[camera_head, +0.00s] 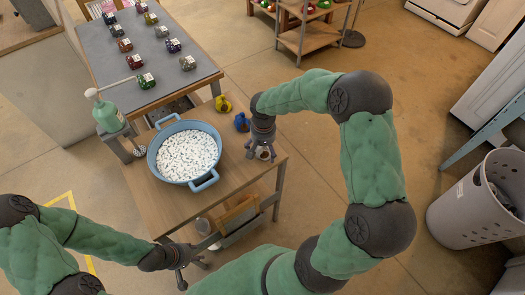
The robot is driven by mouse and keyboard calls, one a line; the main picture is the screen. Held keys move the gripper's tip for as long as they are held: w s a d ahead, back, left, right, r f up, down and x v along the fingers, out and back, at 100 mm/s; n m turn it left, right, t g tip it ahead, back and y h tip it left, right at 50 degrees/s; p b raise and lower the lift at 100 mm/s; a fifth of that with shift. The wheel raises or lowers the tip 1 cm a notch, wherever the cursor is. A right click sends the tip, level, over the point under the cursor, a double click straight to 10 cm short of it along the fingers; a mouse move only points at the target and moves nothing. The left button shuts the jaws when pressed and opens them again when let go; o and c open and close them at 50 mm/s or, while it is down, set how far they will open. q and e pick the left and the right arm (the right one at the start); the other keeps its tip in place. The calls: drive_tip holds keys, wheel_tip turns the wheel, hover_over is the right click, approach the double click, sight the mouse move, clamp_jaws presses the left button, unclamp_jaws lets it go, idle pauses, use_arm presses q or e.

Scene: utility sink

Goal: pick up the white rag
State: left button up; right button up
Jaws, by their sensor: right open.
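I cannot make out a white rag for certain. A small pale thing shows by the fingertips of my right gripper (261,154), too small to identify. That gripper is open and points down at the right side of the wooden table (160,208), right of the blue basin. My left gripper (192,274) is low in the view, in front of the table's near edge, with its fingers spread and nothing visible between them.
A blue two-handled basin (207,182) full of small white pieces stands on the table. A green pump bottle (108,115) is at left. A grey laundry basket (466,216) stands right.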

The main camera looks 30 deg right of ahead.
drive_tip(key=shift+f, duration=0.1)
drive_tip(key=c, duration=1.2)
drive_tip(key=shift+o, duration=0.2)
drive_tip(key=shift+r+p, duration=0.65)
drive_tip(key=shift+r, duration=0.15)
wheel_tip(320, 180, up, 8)
drive_tip(key=p, duration=0.6)
drive_tip(key=shift+r, duration=0.25)
